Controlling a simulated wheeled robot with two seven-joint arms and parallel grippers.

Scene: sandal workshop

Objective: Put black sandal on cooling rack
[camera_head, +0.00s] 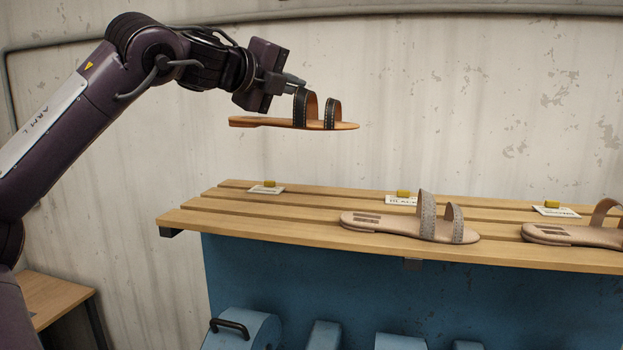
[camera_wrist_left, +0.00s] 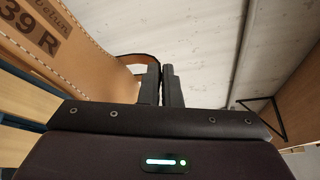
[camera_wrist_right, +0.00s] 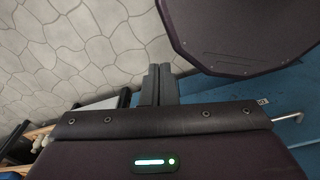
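The black sandal (camera_head: 318,112), a tan sole with two black straps, hangs level in the air above the left part of the slatted wooden rack (camera_head: 200,221). My left gripper (camera_head: 299,84) is shut on its larger strap. In the left wrist view the tan insole (camera_wrist_left: 75,55), marked "39 R", shows beside the gripper fingers (camera_wrist_left: 160,84); the strap is partly hidden by them. My right gripper (camera_wrist_right: 158,84) shows only in the right wrist view, fingers together with nothing between them.
A grey-strapped sandal (camera_head: 405,222) lies mid-rack, and a brownish one (camera_head: 575,235) lies at the right edge. Small cards with yellow blocks stand along the back: left (camera_head: 267,188), middle (camera_head: 402,198), right (camera_head: 555,209). The rack's left part is free of sandals. Blue machine parts (camera_head: 242,328) sit below.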

